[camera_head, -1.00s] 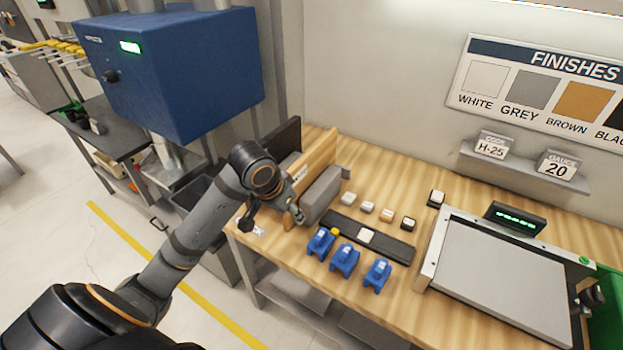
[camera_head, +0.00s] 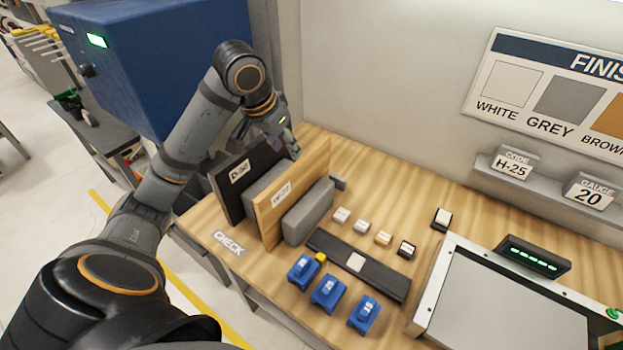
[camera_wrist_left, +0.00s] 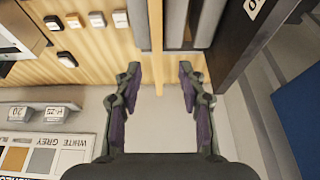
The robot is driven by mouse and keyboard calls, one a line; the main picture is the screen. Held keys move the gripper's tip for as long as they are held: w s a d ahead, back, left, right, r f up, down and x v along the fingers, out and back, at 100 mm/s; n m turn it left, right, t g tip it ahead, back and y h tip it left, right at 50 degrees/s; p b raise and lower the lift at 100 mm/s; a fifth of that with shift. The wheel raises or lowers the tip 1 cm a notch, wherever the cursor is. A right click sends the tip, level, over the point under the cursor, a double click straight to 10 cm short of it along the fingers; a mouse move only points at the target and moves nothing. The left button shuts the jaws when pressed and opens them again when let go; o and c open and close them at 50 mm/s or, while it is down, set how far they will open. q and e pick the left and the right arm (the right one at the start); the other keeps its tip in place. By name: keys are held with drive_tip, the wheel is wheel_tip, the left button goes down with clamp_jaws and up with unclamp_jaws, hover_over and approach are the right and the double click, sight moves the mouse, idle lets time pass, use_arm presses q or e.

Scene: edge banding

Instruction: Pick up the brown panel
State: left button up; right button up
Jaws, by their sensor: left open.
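The brown panel (camera_head: 287,197) stands upright on edge on the wooden bench, between two grey blocks, with a white label on its face. In the left wrist view its thin top edge (camera_wrist_left: 156,40) runs up the picture, in line with the space between the fingers. My left gripper (camera_head: 280,143) is open and empty at the panel's far, wall-side end. Its fingers (camera_wrist_left: 159,74) lie one to each side of the panel's line in the left wrist view. Whether they touch it I cannot tell. My right gripper is not in view.
A black panel (camera_head: 235,195) stands to the left of the brown one, with a grey block between. A grey block (camera_head: 308,212) stands to its right. Blue clamps (camera_head: 328,292) and a dark strip (camera_head: 385,276) lie nearer the front. A blue machine (camera_head: 150,60) is at left.

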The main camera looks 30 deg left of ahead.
sight(295, 165)
use_arm(q)
drive_tip(key=shift+w, duration=0.4)
drive_tip(key=x, duration=0.3)
drive_tip(key=shift+s+f, duration=0.25)
drive_tip(key=shift+f, duration=0.3)
drive_tip(key=shift+w+f, duration=0.25)
drive_tip(key=shift+w+d+f+p, duration=0.2)
drive_tip(key=shift+f+p, duration=0.15)
drive_tip(key=shift+f, duration=0.15)
drive_tip(key=x, duration=0.1)
drive_tip(key=p+x, duration=0.1)
drive_tip(key=x, duration=0.1)
drive_tip(key=shift+s+f, duration=0.1)
drive_tip(key=shift+f, duration=0.5)
clamp_jaws()
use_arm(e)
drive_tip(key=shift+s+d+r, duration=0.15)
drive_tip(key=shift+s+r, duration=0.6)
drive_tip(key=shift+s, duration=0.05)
use_arm(q)
drive_tip(key=shift+r, duration=0.1)
